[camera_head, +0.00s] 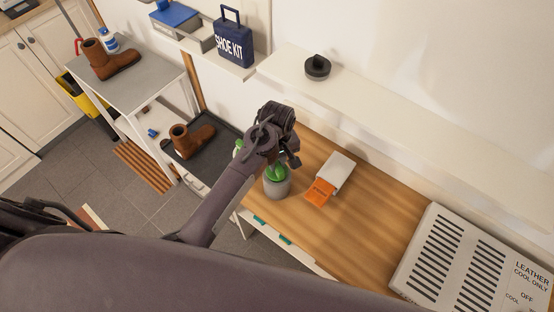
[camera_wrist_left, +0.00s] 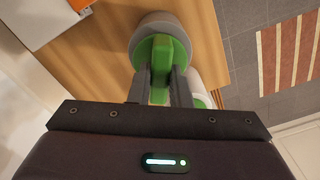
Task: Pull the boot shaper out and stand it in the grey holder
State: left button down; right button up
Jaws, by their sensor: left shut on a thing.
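The green boot shaper (camera_wrist_left: 162,52) is between the fingers of my left gripper (camera_wrist_left: 160,88), which is shut on its upright grip. In the head view the green boot shaper (camera_head: 277,173) shows at the mouth of the grey holder (camera_head: 276,188), below my left gripper (camera_head: 289,158). The grey holder (camera_wrist_left: 160,20) shows around and behind the green part in the left wrist view. The shaper's lower end is hidden, so I cannot tell how deep it sits. One brown boot (camera_head: 190,141) stands on a dark tray; another brown boot (camera_head: 108,62) is on a grey table. My right gripper is not in view.
On the wooden bench (camera_head: 370,218), a white box with an orange card (camera_head: 320,192) lies right of the holder. A white vented unit (camera_head: 460,262) stands at the right. A white-and-green item (camera_wrist_left: 205,92) is close beside the holder. A shelf (camera_head: 400,105) runs behind.

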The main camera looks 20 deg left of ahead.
pick_arm(q)
jog(key=shift+f+b, duration=0.3)
jog(key=shift+f, duration=0.55)
jog(key=c, duration=1.3)
grip_release()
jog(key=shift+o, duration=0.2)
jog(key=shift+r, duration=0.1)
notch_tip(320, 180, up, 8)
jog(key=shift+f+b, duration=0.15)
jog(key=shift+b, duration=0.85)
jog(key=shift+s, duration=0.1)
